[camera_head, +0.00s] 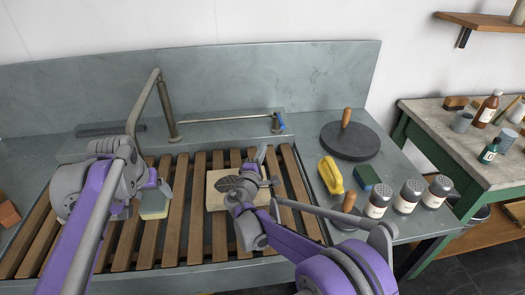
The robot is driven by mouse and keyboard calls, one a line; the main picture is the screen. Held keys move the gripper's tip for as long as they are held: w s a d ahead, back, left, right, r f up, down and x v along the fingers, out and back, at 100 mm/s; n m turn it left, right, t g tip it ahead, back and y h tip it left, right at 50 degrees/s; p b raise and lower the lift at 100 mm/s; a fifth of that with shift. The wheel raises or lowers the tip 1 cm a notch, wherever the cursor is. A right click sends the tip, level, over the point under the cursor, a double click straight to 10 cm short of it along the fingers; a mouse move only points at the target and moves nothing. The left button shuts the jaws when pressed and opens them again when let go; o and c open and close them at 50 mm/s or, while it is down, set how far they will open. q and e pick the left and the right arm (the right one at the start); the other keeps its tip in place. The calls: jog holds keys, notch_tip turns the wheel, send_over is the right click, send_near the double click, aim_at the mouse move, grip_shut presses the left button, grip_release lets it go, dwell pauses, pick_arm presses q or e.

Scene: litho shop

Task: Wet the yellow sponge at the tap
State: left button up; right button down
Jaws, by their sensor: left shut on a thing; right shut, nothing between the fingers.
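My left gripper (154,192) is shut on a pale yellowish block (154,207), which looks like the yellow sponge; the fingers and wrist hide part of it. It is held over the left part of the slatted sink rack. The grey tap (169,112) stands at the back of the sink, and its bent spout reaches forward and down to the left, behind my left wrist. The spout's end is hidden, and I see no water. My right gripper (262,172) is shut and empty, above a pale stone slab (217,200) on the rack.
Right of the rack lie a yellow object with a handle opening (331,175), a green-topped block (366,178), a dark disc with a wooden handle (350,143) and several shaker jars (408,196). A bar (225,119) runs along the back. Wooden slats (180,215) span the sink.

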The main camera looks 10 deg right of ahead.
pick_arm(q)
jog(key=s+d, duration=0.2)
jog(key=d, duration=0.3)
jog(key=shift+s+d+p, duration=0.4)
jog(key=shift+p, duration=0.05)
pick_arm(e)
jog(key=shift+r, duration=0.55)
pick_arm(q)
jog(key=shift+d+r, duration=0.1)
pick_arm(e)
jog(key=shift+r, duration=0.1)
dwell(0.5)
